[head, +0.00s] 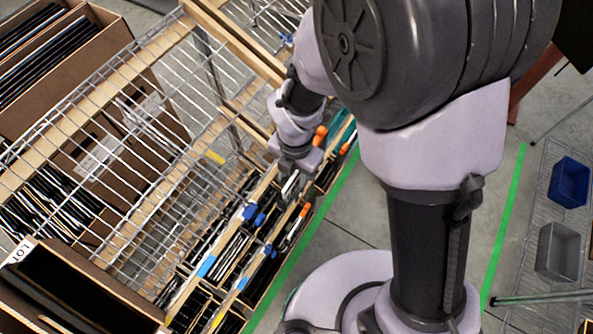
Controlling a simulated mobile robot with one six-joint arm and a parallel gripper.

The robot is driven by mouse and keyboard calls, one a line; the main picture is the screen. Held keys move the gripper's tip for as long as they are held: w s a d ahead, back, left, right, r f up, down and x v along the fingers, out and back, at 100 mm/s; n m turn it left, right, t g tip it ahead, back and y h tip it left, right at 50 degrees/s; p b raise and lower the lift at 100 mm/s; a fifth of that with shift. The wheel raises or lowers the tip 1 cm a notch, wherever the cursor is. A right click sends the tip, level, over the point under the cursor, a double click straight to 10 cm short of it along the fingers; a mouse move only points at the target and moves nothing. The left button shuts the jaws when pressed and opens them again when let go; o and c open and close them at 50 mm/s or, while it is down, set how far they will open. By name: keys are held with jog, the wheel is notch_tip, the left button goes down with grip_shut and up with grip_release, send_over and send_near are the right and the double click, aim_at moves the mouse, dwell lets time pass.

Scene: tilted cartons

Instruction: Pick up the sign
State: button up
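My gripper (290,188) is at the end of my arm, low over the front row of tilted cartons. Its fingers are small and partly hidden among the carton contents, so I cannot tell whether they are open or shut or touching anything. Thin dark and white flat items (232,248) stand in the tilted cartons below and left of my gripper. I cannot tell which of these, if any, is the sign.
A wire shelf rack (160,70) with wooden rails stands at the left. Brown cartons (90,50) with upright flat items rest on it. Green tape (272,290) lines the floor in front. A blue bin (568,181) and a grey bin (558,250) are on the right rack.

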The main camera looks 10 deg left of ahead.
jog(key=shift+s+r, duration=0.1)
jog(key=shift+c, duration=0.8)
grip_shut()
dwell(0.4)
